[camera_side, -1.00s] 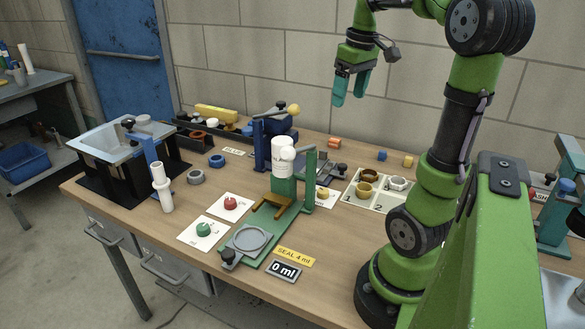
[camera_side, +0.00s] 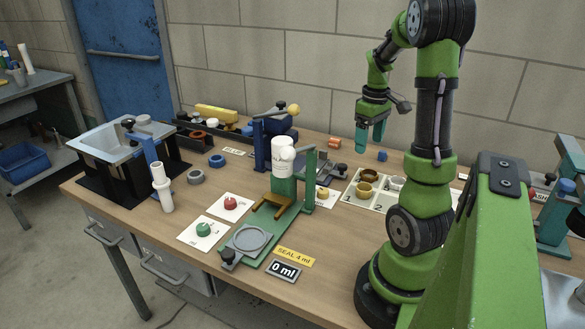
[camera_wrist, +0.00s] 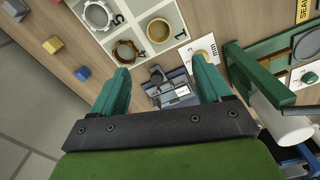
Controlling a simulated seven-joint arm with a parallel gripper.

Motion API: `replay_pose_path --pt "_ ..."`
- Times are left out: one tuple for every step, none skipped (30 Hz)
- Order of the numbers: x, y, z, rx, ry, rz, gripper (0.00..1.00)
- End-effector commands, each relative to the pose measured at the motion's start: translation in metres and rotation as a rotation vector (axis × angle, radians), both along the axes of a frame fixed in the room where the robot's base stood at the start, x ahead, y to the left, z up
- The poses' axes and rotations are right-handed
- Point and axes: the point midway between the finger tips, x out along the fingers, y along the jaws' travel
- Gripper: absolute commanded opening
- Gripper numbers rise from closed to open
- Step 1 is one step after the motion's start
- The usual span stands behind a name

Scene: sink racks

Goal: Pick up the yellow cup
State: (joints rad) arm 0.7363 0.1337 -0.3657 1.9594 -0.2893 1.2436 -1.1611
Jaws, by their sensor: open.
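The likeliest yellow cup is a mustard-yellow, round, open piece (camera_side: 366,189) in the cell marked 1 of the white tray (camera_side: 352,199). It also shows in the wrist view (camera_wrist: 159,30) as an open ring shape. A darker brown-gold ring (camera_side: 369,176) and a whitish ring (camera_side: 397,183) sit in other cells. My gripper (camera_side: 371,136) hangs above the bench behind the tray, fingers pointing down. In the wrist view my gripper (camera_wrist: 161,70) is open and empty, its fingers wide apart, with a grey clamp-like fixture (camera_wrist: 170,90) below between them.
A green press stand (camera_side: 284,190) with a white bottle (camera_side: 283,155) stands left of the tray. A blue block (camera_side: 382,155) and orange blocks (camera_side: 334,143) lie behind it. A yellow-orange block (camera_wrist: 53,45) shows in the wrist view.

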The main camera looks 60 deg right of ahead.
Motion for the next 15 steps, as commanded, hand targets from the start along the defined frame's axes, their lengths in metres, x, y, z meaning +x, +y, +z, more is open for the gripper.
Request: replay_pose_path --pt "-0.001 0.001 -0.011 0.005 0.005 -0.001 0.77" --pt "-0.001 0.001 -0.018 0.006 0.004 -0.002 0.77" --pt "-0.001 0.001 -0.027 0.006 0.005 0.000 0.77" --pt "-0.001 0.001 -0.034 0.007 0.004 -0.001 0.77" --pt "-0.001 0.001 -0.040 0.006 0.005 0.000 0.77" --pt "-0.001 0.002 -0.049 0.007 0.004 -0.002 0.77" --pt "-0.001 0.001 -0.056 0.006 0.005 -0.001 0.77" --pt "-0.001 0.001 -0.062 0.006 0.004 -0.001 0.77" --pt "-0.002 0.001 -0.070 0.006 0.004 -0.001 0.77" --pt "-0.002 0.002 -0.075 0.006 0.004 -0.002 0.77" --pt "-0.001 0.001 -0.080 0.004 0.004 -0.002 0.77" --pt "-0.001 0.001 -0.086 0.004 0.003 -0.001 0.77" --pt "-0.001 0.001 -0.089 0.004 0.002 -0.002 0.77" --pt "-0.001 0.001 -0.092 0.003 0.002 -0.001 0.77" --pt "-0.001 0.001 -0.096 0.003 0.002 -0.001 0.77"
